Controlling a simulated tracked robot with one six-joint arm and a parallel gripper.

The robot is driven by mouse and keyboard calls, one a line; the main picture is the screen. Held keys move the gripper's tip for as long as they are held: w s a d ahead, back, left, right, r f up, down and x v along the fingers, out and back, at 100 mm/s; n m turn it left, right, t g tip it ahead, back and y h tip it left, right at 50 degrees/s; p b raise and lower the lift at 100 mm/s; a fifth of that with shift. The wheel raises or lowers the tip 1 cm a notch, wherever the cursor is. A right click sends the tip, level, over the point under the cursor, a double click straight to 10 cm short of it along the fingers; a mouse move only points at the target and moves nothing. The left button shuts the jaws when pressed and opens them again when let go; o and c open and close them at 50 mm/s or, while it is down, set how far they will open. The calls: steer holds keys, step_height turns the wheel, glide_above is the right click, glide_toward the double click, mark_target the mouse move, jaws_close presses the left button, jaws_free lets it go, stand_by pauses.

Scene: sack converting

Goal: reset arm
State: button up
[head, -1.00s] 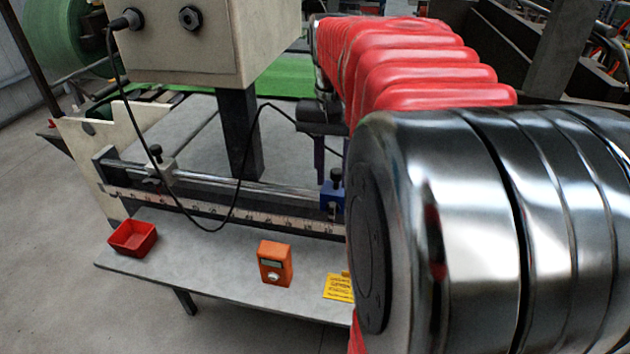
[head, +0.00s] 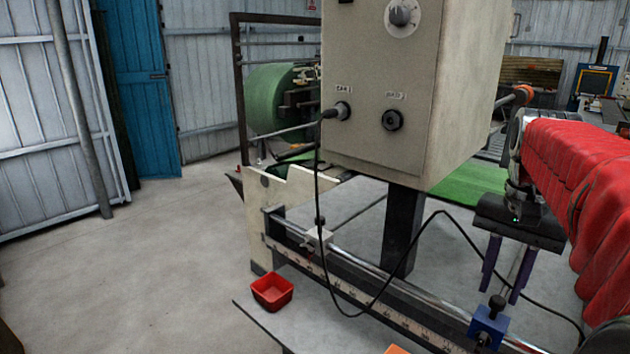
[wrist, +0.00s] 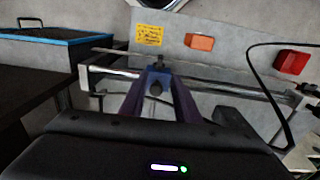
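My gripper (head: 502,293) hangs at the right of the head view, below the end of my red-sleeved arm. Its two purple fingers point down and stand apart with nothing between them. A blue clamp block (head: 488,325) with a black knob sits on the rail below the fingers. In the wrist view, the purple fingers of my gripper (wrist: 158,82) are spread, and the blue clamp block (wrist: 158,74) shows beyond and between them. I cannot tell the exact gap between fingertips and clamp.
A grey control box (head: 405,110) stands on a dark post (head: 403,230), left of my gripper. A black cable (head: 318,190) loops from it past the rail. An orange box (wrist: 200,42) shows in the wrist view. Open floor (head: 150,270) lies left.

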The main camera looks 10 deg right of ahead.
steer(key=a+f+n+t+h, duration=0.1)
steer(key=a+f+n+t, duration=0.1)
steer(key=a+f+n, duration=0.35)
steer(key=s+a+f+n+t, duration=0.2)
steer(key=a, duration=0.7)
steer(key=s+a+f+n+t+y, duration=0.1)
steer(key=s+a+f+n, duration=0.1)
steer(key=a, duration=0.7)
steer(key=shift+s+f+n+t, duration=0.15)
steer(key=shift+s+n+t, duration=0.3)
steer(key=shift+s, duration=0.35)
steer(key=shift+d, duration=0.1)
